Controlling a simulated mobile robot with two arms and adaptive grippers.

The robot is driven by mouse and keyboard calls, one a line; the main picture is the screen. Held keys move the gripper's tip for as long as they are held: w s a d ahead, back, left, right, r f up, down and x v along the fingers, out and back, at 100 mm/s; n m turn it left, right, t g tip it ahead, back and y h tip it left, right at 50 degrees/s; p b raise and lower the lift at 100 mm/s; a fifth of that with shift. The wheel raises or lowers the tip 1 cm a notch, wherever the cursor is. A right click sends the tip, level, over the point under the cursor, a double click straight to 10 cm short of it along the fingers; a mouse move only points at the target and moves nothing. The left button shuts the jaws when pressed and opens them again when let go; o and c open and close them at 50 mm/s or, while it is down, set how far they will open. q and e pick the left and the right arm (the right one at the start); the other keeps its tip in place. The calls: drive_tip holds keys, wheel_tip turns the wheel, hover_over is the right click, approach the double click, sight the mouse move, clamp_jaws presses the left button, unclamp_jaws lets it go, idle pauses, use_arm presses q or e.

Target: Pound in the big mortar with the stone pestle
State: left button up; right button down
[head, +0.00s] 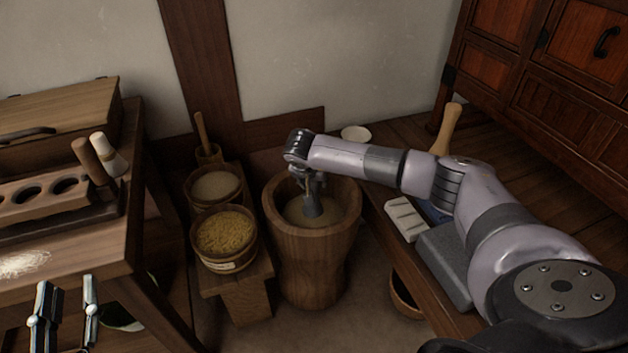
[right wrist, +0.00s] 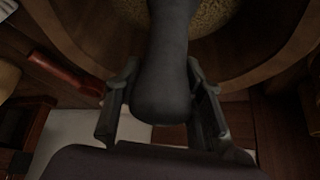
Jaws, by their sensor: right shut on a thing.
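The big wooden mortar (head: 308,262) stands on the floor in the middle of the head view, with pale grain (head: 296,212) inside. My right gripper (head: 313,186) is over the mortar's mouth, shut on the grey stone pestle (head: 314,207). The pestle's lower end is inside the mortar, at or near the grain. In the right wrist view the pestle (right wrist: 166,70) is between both fingers, with the mortar's rim and the grain behind it. My left gripper (head: 62,314) is at the lower left, its two fingers apart with nothing between them, in front of the left table.
Two wooden tubs, one of pale grain (head: 214,187) and one of yellow grain (head: 224,234), stand on a low bench left of the mortar. A grey stone block (head: 446,262), a white block (head: 405,218) and a wooden mallet (head: 446,130) are on the right platform.

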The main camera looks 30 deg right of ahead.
use_arm(q)
drive_tip(key=shift+r, duration=0.1)
use_arm(e)
drive_tip(key=shift+w+r, duration=0.1)
